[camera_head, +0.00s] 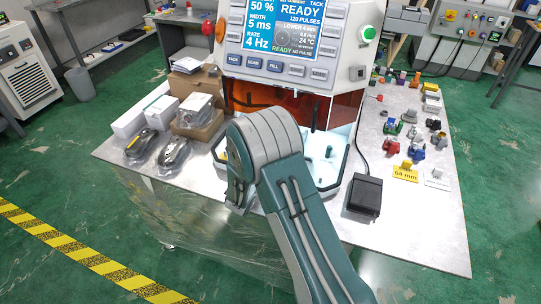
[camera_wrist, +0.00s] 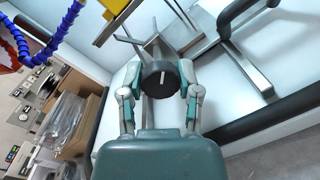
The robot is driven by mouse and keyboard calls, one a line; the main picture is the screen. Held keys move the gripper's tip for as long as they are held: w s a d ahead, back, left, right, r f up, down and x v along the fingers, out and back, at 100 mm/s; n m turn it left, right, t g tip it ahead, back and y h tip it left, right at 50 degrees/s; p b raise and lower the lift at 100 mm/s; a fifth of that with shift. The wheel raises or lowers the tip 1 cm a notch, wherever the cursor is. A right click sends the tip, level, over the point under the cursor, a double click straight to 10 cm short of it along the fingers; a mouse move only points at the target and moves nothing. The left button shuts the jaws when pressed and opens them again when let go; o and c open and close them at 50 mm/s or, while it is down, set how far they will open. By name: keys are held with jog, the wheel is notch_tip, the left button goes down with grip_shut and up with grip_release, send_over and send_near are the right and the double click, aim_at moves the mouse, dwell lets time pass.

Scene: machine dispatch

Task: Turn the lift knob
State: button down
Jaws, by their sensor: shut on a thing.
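The lift knob (camera_wrist: 161,76) is a round black knob with a white mark line on its face. It shows in the upper middle of the wrist view, in front of a grey metal stand. My gripper (camera_wrist: 160,88) has one finger on each side of the knob and is closed on its rim. The white mark is close to upright in that view. In the head view my grey and teal arm covers the knob and the gripper. The machine (camera_head: 286,45) behind the arm has a display reading READY.
A black foot pedal (camera_head: 364,195) lies right of my arm on the grey table (camera_head: 418,230). Small coloured parts (camera_head: 391,146) stand along the right side. Boxes (camera_head: 198,105) and bagged items (camera_head: 173,153) stand at left. A blue segmented hose (camera_wrist: 65,25) hangs at upper left in the wrist view.

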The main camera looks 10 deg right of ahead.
jog(key=n, duration=0.4)
jog(key=shift+r, duration=0.1)
jog(key=shift+w+n+t, duration=0.1)
jog(key=shift+n+t, duration=0.3)
jog(key=shift+n, duration=1.7)
jog(key=shift+r, duration=0.1)
jog(key=shift+c, duration=1.5)
grip_release()
jog(key=shift+a, duration=0.1)
